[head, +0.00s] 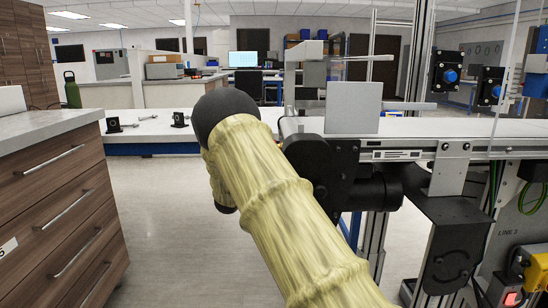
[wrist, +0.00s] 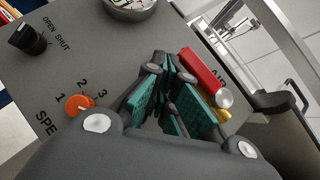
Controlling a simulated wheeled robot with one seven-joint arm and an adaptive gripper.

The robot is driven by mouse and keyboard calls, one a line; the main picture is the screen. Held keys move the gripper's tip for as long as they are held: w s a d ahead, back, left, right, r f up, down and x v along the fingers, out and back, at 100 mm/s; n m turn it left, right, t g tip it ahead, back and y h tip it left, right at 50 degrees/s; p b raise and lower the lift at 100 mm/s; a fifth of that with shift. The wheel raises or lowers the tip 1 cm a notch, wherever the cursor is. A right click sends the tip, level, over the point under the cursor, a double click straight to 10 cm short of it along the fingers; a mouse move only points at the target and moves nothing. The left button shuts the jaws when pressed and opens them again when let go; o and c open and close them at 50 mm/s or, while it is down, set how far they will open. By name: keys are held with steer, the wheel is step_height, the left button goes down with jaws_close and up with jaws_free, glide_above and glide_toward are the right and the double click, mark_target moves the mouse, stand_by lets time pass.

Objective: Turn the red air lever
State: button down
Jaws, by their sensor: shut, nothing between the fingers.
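The red air lever (wrist: 199,69) shows in the wrist view as a red bar with a round silvery end, lying slantwise on a dark grey panel (wrist: 100,62). A partly hidden label shows beside it. My gripper (wrist: 168,68) is shut and empty, with its teal-padded fingers just left of the lever. I cannot tell whether the right finger touches the lever. A bit of yellow (wrist: 223,115) shows by the lever's lower end. In the head view my sleeved arm hides the gripper, and I do not see the lever there.
An orange knob (wrist: 80,104) with numbers and a black knob (wrist: 27,40) marked OPEN SHUT sit on the panel's left. A round metal part (wrist: 130,8) is at its top. In the head view, a conveyor (head: 430,128) stands right and a wooden drawer cabinet (head: 60,195) left.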

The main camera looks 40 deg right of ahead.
steer(key=w+a+f, duration=0.2)
steer(key=a+f, duration=0.1)
steer(key=f, duration=0.2)
steer(key=w+a+f+b, duration=0.1)
steer(key=a+f, duration=0.2)
steer(key=f, duration=0.3)
steer(key=shift+w, duration=0.35)
steer(key=shift+f, duration=0.1)
stand_by(0.4)
